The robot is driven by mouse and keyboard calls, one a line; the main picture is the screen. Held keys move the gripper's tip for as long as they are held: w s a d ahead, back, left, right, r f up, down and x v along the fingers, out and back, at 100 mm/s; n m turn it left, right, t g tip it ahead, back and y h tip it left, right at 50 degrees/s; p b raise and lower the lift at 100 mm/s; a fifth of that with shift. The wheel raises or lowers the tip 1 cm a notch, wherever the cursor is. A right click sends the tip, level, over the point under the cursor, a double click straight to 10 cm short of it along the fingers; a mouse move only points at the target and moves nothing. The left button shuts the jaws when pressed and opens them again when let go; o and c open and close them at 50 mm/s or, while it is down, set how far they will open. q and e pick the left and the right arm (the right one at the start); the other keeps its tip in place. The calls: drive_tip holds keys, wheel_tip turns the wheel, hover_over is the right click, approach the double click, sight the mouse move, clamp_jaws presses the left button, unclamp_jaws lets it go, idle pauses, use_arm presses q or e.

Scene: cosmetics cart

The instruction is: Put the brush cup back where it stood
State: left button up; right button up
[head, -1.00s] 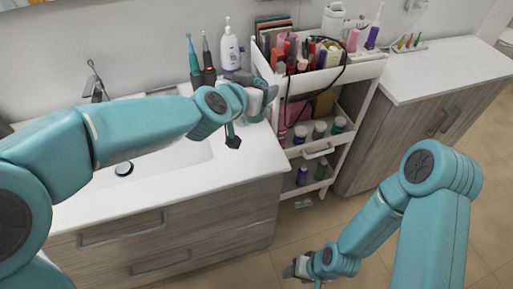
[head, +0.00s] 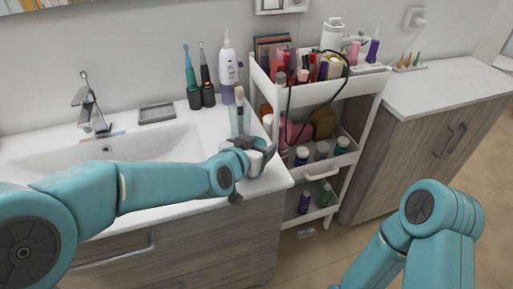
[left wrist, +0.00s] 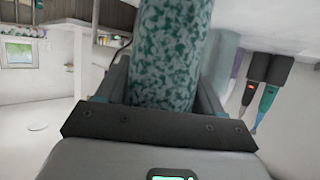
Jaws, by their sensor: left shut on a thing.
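The brush cup shows in the left wrist view as a teal speckled cylinder (left wrist: 168,55) between the two dark fingers of my left gripper. In the head view the cup (head: 240,124) is partly hidden behind my left gripper (head: 248,150), with a pale brush sticking up from it. My left gripper is shut on the cup, over the right end of the white sink counter. The cup looks roughly upright; I cannot tell whether its base touches the counter. My right arm is at the lower right of the head view, and its gripper is out of the picture.
Two electric toothbrushes (head: 192,80) and a white bottle (head: 228,70) stand at the back of the counter. A white cart (head: 340,92) full of cosmetics stands close on the right. The sink basin (head: 165,148) is to the left.

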use_arm(q)
drive_tip(key=shift+s, duration=0.1)
drive_tip(key=shift+f, duration=0.2)
drive_tip(key=o, duration=1.1)
drive_tip(key=shift+w, duration=0.3)
drive_tip(key=shift+s+r, duration=0.1)
drive_tip(key=shift+s, duration=0.15)
drive_tip(key=shift+w+r, duration=0.1)
drive_tip(key=shift+a, duration=0.1)
drive_tip(key=v, duration=1.1)
drive_tip(key=shift+s+r, duration=0.15)
drive_tip(key=shift+s, duration=0.2)
drive_tip(key=shift+a, duration=0.15)
